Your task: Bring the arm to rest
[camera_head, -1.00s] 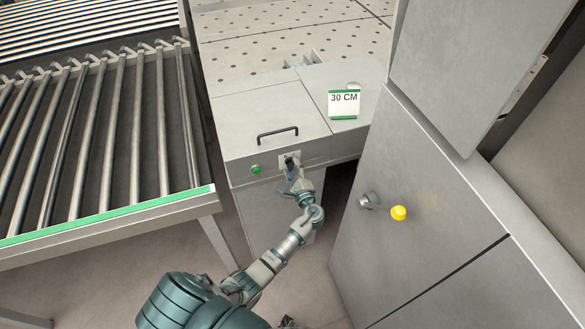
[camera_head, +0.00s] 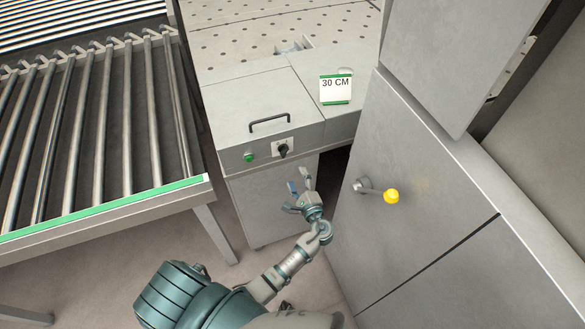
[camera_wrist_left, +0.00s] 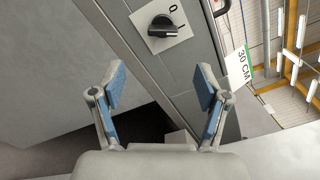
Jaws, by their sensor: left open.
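My left gripper (camera_head: 299,189) is open and empty in front of the machine's lower cabinet, below the black rotary switch (camera_head: 283,151). In the left wrist view its two blue-padded fingers (camera_wrist_left: 161,93) are spread wide, with nothing between them. The rotary switch (camera_wrist_left: 162,27) shows there beyond the fingertips, on a pale plate marked O and I. The gripper is apart from the switch. My right gripper is not in view.
A green button (camera_head: 249,157) sits left of the switch, and a black handle (camera_head: 269,122) lies on the cover above. A 30 CM sign (camera_head: 336,89) stands on top. A grey cabinet with a yellow-knobbed lever (camera_head: 391,196) is close on the right. A roller conveyor (camera_head: 90,130) is at left.

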